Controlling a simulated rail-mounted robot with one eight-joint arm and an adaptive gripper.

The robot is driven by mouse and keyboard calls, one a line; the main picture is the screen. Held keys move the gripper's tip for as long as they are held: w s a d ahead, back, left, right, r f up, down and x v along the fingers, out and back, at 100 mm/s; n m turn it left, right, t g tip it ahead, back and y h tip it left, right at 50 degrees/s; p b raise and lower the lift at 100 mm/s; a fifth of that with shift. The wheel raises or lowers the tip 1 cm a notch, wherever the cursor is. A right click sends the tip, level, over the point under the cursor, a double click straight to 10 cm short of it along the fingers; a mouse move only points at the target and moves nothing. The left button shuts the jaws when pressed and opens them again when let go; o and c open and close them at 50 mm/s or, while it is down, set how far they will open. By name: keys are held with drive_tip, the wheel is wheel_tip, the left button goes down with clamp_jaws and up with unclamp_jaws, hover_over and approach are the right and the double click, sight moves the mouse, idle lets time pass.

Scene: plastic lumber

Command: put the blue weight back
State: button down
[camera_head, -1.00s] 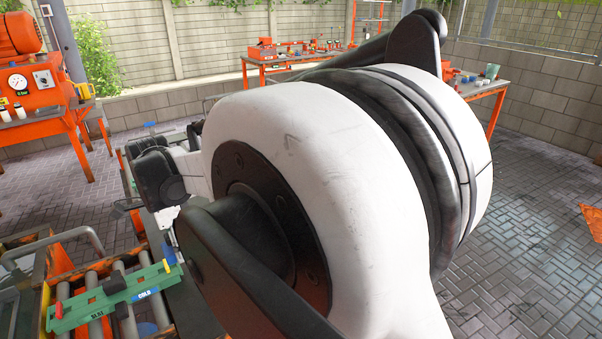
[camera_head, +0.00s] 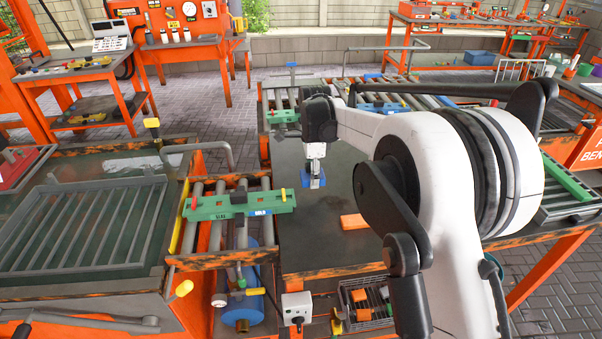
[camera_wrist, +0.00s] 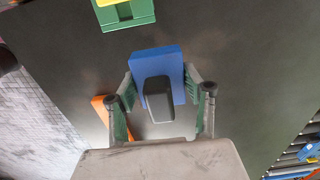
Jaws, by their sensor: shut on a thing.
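The blue weight (camera_head: 318,183) is a blue block under my gripper (camera_head: 313,168), above or on the dark middle table (camera_head: 315,245). I cannot tell whether it touches the table. In the wrist view, the blue weight (camera_wrist: 155,60) has a dark block-like handle (camera_wrist: 158,100) on its near face. My gripper's two fingers (camera_wrist: 160,92) close on it from the left and right. Part of the weight's sides is hidden by the fingers.
An orange block (camera_head: 352,221) lies on the table, nearer and to the right of the weight. A green fixture (camera_head: 240,204) spans rollers on the left. A wire basket (camera_head: 365,300) of parts sits at the front edge. Rollers (camera_head: 400,101) line the table's back.

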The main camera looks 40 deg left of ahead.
sight(319, 191)
drive_tip(key=shift+w+d+f, duration=0.15)
drive_tip(key=shift+w+f, duration=0.25)
drive_tip(key=shift+w, duration=0.3)
drive_tip(key=shift+w+d+f, duration=0.1)
drive_tip(key=shift+w+f, duration=0.3)
drive_tip(key=shift+w, duration=0.25)
drive_tip(key=shift+f, duration=1.95)
drive_tip(key=shift+f, duration=0.2)
drive_tip(key=c, duration=0.9)
unclamp_jaws()
drive_tip(key=shift+c, duration=0.2)
drive_tip(key=shift+r, duration=0.2)
wheel_tip(319, 191, up, 12)
